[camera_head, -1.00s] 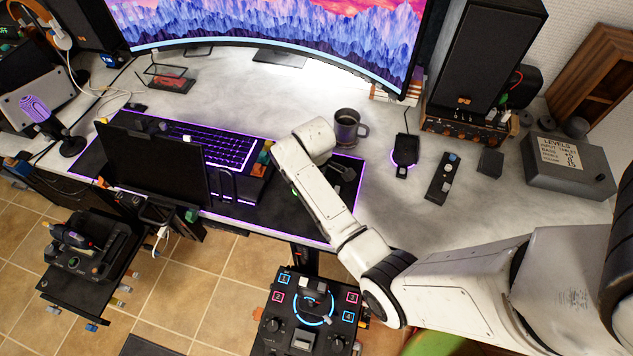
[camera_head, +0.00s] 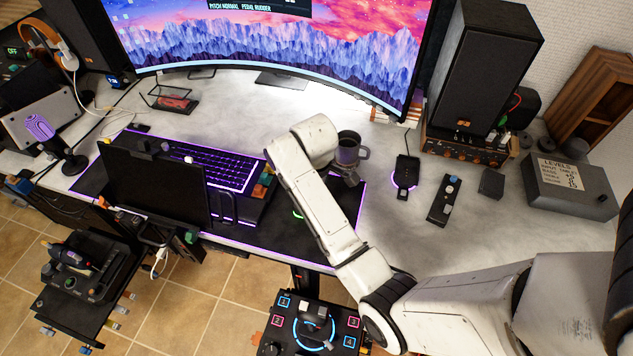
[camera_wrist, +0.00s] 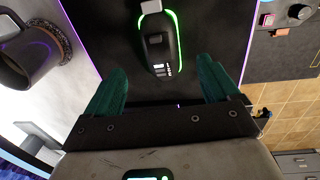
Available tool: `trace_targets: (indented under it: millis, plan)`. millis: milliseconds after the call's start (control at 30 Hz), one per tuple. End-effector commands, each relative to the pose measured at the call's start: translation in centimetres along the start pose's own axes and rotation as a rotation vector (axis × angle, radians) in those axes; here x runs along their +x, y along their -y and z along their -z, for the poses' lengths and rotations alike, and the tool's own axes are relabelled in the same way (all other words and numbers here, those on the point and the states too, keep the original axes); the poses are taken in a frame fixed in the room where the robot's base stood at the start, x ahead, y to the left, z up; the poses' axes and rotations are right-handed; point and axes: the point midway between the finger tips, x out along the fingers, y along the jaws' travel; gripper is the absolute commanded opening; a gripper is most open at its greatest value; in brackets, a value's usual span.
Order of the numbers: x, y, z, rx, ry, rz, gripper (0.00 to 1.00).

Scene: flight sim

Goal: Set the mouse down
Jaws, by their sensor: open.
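A black mouse (camera_wrist: 158,45) with a glowing green rim rests on the black desk mat (camera_wrist: 100,18) in the wrist view. It lies just beyond and between the two dark green fingers of my gripper (camera_wrist: 164,76), which are open with a gap on each side. In the head view my gripper (camera_head: 346,178) is low over the mat's right end, close to the mug. A green arc there (camera_head: 297,213) looks like the mouse's rim; my arm hides most of the mouse.
A dark mug (camera_head: 348,150) stands just behind my gripper and at left in the wrist view (camera_wrist: 28,50). A purple-lit, mouse-like device (camera_head: 406,172) and a small remote-like box (camera_head: 444,200) sit to the right. The keyboard (camera_head: 210,165) is left. Pale desk is free at right.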

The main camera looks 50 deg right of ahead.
Motion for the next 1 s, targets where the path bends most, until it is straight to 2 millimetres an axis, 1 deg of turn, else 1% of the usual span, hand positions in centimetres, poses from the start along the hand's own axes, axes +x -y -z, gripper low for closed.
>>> trace_targets:
  millis: [33,100,200,300,467,567,667,767,800,867,900,1000]
  plan:
    - [-1.0,-0.1,0.1,0.001,-0.003,-0.003,0.88]
    - [-2.1,-0.1,0.1,0.000,-0.003,-0.002,0.88]
    - [-3.4,-0.1,0.1,0.000,-0.002,-0.001,0.88]
    - [-4.2,0.0,0.1,0.000,-0.001,-0.001,0.88]
    - [-4.6,0.1,0.0,0.001,0.001,0.000,0.88]
    - [-4.0,0.8,-0.7,0.018,0.004,-0.005,0.88]
    - [-2.9,2.7,-2.4,0.059,0.005,-0.018,0.88]
    - [-1.6,5.7,-4.8,0.123,-0.001,-0.029,0.88]
    - [-1.1,7.0,-5.8,0.152,-0.006,-0.031,0.88]
    - [-0.7,9.1,-7.3,0.194,-0.016,-0.028,0.88]
    - [-0.5,10.4,-8.3,0.223,-0.024,-0.025,0.88]
    - [-0.3,13.6,-10.6,0.290,-0.041,-0.007,0.88]
